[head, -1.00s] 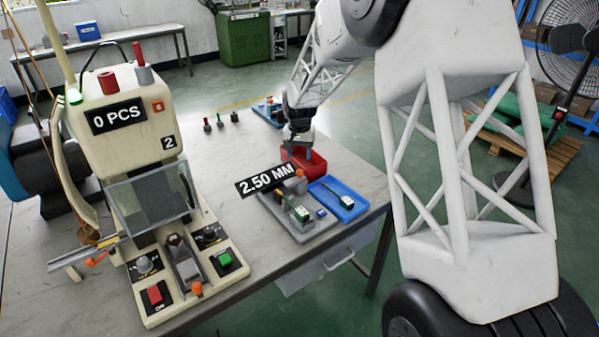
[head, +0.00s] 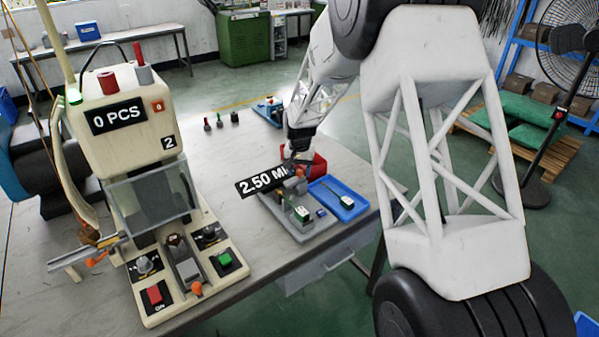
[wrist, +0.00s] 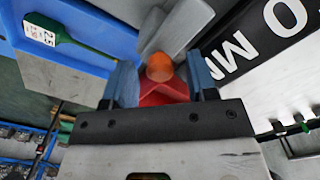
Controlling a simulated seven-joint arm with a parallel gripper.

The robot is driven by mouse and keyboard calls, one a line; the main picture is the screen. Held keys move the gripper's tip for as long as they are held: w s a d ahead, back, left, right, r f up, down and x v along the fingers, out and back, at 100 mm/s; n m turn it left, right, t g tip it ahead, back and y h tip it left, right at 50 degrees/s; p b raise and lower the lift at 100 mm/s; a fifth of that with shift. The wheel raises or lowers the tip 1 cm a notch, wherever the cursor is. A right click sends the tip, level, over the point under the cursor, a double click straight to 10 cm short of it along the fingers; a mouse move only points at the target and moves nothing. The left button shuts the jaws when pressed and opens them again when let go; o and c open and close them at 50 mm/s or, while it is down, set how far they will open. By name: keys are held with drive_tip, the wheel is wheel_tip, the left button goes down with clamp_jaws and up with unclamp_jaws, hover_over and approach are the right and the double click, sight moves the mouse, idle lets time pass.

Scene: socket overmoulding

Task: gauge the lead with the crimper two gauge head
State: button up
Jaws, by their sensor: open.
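My gripper (head: 299,158) is over the grey gauge fixture (head: 312,231) on the bench. In the wrist view its blue fingers (wrist: 160,82) are apart, with an orange knob (wrist: 159,66) between them; I cannot tell whether they touch it. The knob also shows in the head view (head: 300,172). A black sign reading 2.50 MM (head: 258,182) stands at the fixture, partly hidden by the arm. A green-and-white tagged piece (head: 301,213) is on the fixture. Another tagged green piece (head: 347,202) lies in the blue tray (head: 325,187). I cannot tell which is the lead.
The cream machine marked 2 (head: 140,140) stands at the left, showing 0 PCS. Its front panel has a red button (head: 155,294) and a green button (head: 225,258). A red bin (head: 318,165) is just behind my gripper. Small coloured pieces (head: 220,120) stand farther back.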

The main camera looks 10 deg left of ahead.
sight(289, 182)
drive_tip(key=shift+f, duration=0.5)
clamp_jaws()
drive_tip(key=shift+s+a+r, duration=0.1)
drive_tip(key=shift+s+a, duration=1.5)
drive_tip(key=shift+a, duration=0.05)
unclamp_jaws()
wheel_tip(289, 182, up, 8)
